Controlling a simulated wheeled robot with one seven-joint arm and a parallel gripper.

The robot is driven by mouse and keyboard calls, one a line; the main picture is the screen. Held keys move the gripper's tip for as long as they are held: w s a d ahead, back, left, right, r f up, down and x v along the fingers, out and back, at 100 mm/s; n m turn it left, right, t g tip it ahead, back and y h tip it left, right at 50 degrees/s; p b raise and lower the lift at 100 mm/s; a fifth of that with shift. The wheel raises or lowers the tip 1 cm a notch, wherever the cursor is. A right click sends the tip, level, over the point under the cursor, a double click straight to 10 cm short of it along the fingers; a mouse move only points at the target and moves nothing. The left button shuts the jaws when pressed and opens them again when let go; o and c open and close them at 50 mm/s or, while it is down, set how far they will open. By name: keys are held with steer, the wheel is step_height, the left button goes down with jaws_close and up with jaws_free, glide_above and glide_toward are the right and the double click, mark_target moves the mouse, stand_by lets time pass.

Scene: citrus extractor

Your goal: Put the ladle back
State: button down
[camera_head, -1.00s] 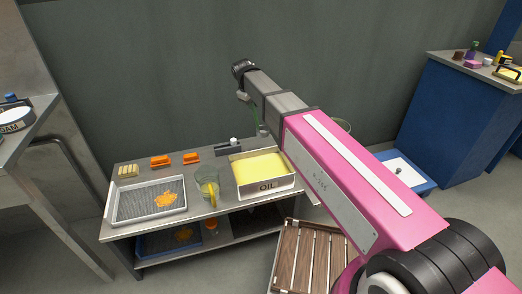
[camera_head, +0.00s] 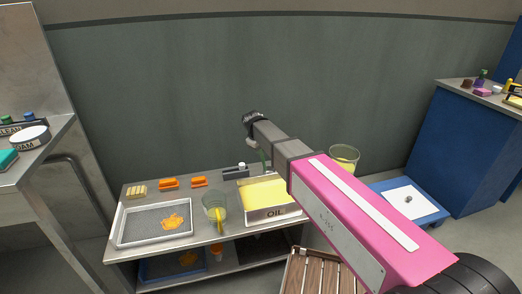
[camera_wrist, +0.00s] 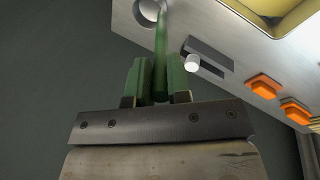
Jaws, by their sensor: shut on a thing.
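The ladle's slim green handle (camera_wrist: 161,35) runs up from between my gripper's fingers (camera_wrist: 158,66) in the wrist view. My gripper is shut on it. Its far end meets a round grey-white shape (camera_wrist: 149,9) near the worktable's edge, and I cannot tell whether the end is inside or above it. In the head view my gripper (camera_head: 263,156) hangs at the back of the table, mostly hidden behind my arm; a little green shows there.
The table holds a dark block with a white knob (camera_wrist: 193,62), an oil tray (camera_head: 270,212), a glass jug (camera_head: 214,207), a grey tray (camera_head: 125,234) and orange clips (camera_head: 168,183). A bucket (camera_head: 344,155) stands right of my arm. A wall rises behind.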

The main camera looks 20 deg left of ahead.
steer(key=c, duration=1.1)
jaws_free()
steer(key=v, duration=1.2)
steer(key=shift+r, duration=0.1)
steer(key=s+d+f+m+g, duration=0.1)
steer(key=s+d+f+m, duration=0.15)
steer(key=d+f, duration=0.65)
steer(key=s+d+f+m+g, duration=0.1)
steer(key=d+f+m, duration=0.15)
steer(key=d, duration=1.35)
steer(key=s+d+f+m+g, duration=0.1)
steer(key=d+f+m, duration=0.35)
steer(key=d, duration=0.75)
steer(key=s+d+f+m, duration=0.1)
steer(key=s+d, duration=0.1)
steer(key=d, duration=0.1)
steer(key=s+d+f+m+y, duration=0.1)
steer(key=s+d+f, duration=0.1)
steer(key=s+d, duration=0.1)
steer(key=s+d+f+m, duration=0.1)
steer(key=s+d+f, duration=0.1)
steer(key=d, duration=0.3)
steer(key=shift+s+y, duration=0.2)
steer(key=shift+y, duration=0.1)
